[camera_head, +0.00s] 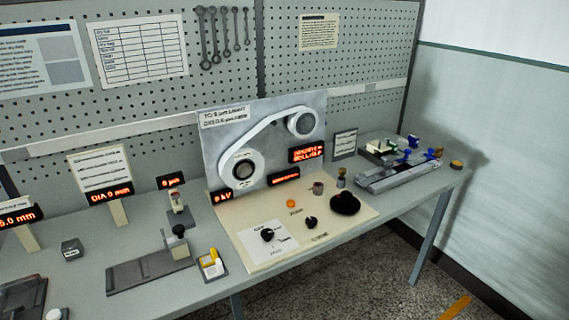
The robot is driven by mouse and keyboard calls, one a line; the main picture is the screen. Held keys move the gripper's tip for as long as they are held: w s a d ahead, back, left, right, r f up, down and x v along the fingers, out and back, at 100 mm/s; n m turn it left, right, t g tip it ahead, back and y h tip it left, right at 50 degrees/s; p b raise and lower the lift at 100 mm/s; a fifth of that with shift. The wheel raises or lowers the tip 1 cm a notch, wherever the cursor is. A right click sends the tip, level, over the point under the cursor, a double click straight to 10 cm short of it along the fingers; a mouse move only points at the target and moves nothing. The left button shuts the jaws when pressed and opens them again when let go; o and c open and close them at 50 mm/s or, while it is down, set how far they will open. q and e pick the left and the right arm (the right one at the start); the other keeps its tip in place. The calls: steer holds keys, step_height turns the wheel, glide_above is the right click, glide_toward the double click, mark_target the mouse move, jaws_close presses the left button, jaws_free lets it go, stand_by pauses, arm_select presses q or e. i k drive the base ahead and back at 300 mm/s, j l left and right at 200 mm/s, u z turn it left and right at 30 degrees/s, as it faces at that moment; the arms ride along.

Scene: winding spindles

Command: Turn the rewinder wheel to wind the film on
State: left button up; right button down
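An upright grey panel (213,150) stands at the back of the bench, carrying a large reel (242,169) at lower left and a smaller reel (302,123) at upper right. A pale band (268,127) runs between the reels. On the cream base plate (262,254) in front sits a large black wheel-like knob (344,202), which may be the rewinder wheel; its label is too small to read. Two smaller black knobs (268,234) and an orange button (291,204) are to its left. Neither of my grippers is in view, and nothing touches the wheel.
Two small posts (341,178) stand just behind the black wheel. A blue-handled fixture (402,168) is to the right. A small press-like stand (178,245) and a yellow-topped block (211,262) are to the left. The bench's front edge by the base plate is clear.

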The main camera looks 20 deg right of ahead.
mark_target(344, 204)
steer(key=z, duration=1.15)
